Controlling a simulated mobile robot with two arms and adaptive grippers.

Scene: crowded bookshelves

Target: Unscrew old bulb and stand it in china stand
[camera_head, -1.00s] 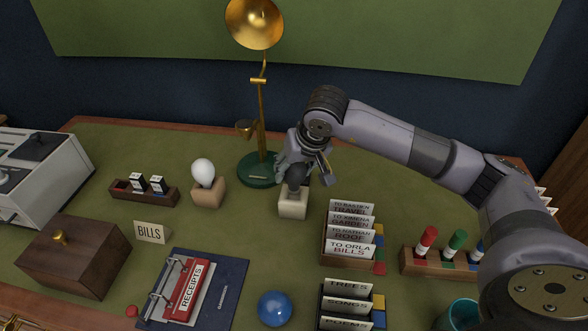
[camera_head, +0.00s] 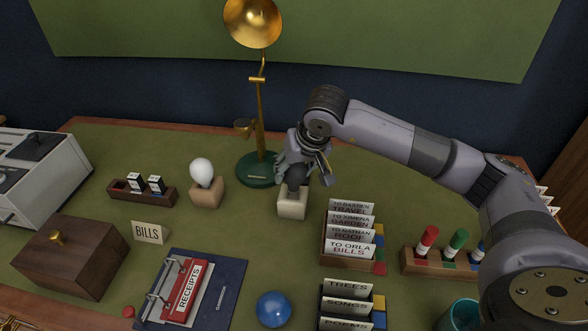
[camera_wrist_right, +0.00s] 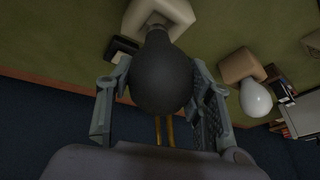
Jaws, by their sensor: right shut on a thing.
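The old bulb (camera_head: 295,178) is dark grey. It stands upright at the white china stand (camera_head: 292,206), with its lower end at or in the stand's top. My right gripper (camera_head: 303,171) is shut on the bulb; in the right wrist view the dark bulb (camera_wrist_right: 162,78) sits between the two fingers, its narrow end toward the china stand (camera_wrist_right: 160,12). A white bulb (camera_head: 202,171) stands in a tan wooden block (camera_head: 207,192) to the left. The brass lamp (camera_head: 253,25) on a green base (camera_head: 256,170) stands just behind my gripper. My left gripper is not seen.
A card holder (camera_head: 350,258) and a marker rack (camera_head: 430,262) stand to the right. A dark wooden box (camera_head: 75,262) is at left. Green mat between the stand and binder is clear.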

